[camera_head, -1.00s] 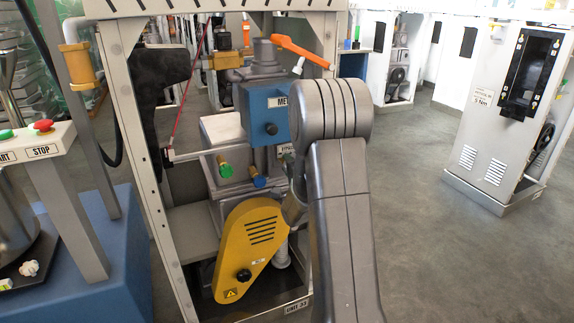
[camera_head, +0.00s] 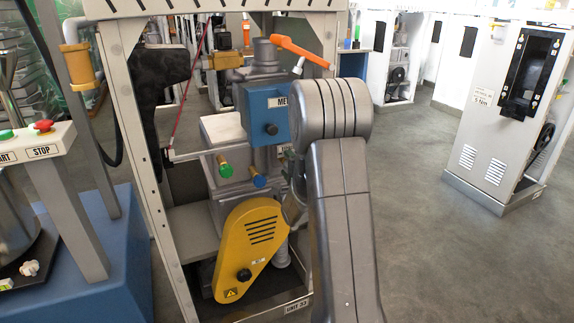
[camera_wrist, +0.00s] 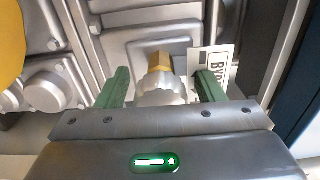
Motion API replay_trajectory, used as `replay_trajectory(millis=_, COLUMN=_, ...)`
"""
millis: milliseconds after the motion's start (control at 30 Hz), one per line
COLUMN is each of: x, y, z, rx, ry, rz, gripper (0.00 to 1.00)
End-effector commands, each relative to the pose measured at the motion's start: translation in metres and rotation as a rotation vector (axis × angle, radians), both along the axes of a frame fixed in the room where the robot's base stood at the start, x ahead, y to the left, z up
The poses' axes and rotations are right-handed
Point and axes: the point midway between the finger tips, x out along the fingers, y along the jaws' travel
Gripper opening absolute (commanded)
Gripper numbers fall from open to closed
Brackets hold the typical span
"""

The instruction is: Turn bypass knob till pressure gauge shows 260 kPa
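In the wrist view a pale, ridged knob (camera_wrist: 165,92) sits on a brass fitting (camera_wrist: 159,62). A white label starting "BYP" (camera_wrist: 222,65) is beside it on the right, partly covered by a finger. My gripper (camera_wrist: 163,90) is open, with one green finger on each side of the knob and a visible gap on both sides. In the head view my arm hides the knob and most of my gripper. No pressure gauge face is readable in either view.
The grey frame of the unit (camera_head: 135,150) surrounds the machine. A blue box (camera_head: 264,112), an orange lever (camera_head: 298,50), green and blue small knobs (camera_head: 226,170) and a yellow cover (camera_head: 250,245) are close to my arm. Open floor (camera_head: 430,220) lies to the right.

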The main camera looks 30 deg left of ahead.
Motion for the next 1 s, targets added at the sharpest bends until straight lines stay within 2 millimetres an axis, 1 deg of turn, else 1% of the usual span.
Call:
replay_trajectory(millis=267, x=0.000, y=0.000, z=0.000, rx=0.000, ry=0.000, rz=0.000, gripper=0.62)
replay_trajectory(millis=433, x=-0.008, y=-0.011, z=0.001, rx=-0.001, ry=0.001, rz=-0.001, gripper=0.62)
replay_trajectory(millis=567, x=-0.024, y=-0.028, z=0.002, rx=-0.002, ry=0.001, rz=-0.001, gripper=0.62)
replay_trajectory(millis=800, x=-0.059, y=-0.069, z=0.001, rx=-0.002, ry=0.003, rz=-0.002, gripper=0.62)
replay_trajectory(millis=900, x=-0.071, y=-0.084, z=0.001, rx=-0.001, ry=0.002, rz=-0.002, gripper=0.62)
replay_trajectory(millis=1000, x=-0.080, y=-0.094, z=0.001, rx=-0.001, ry=0.000, rz=-0.001, gripper=0.62)
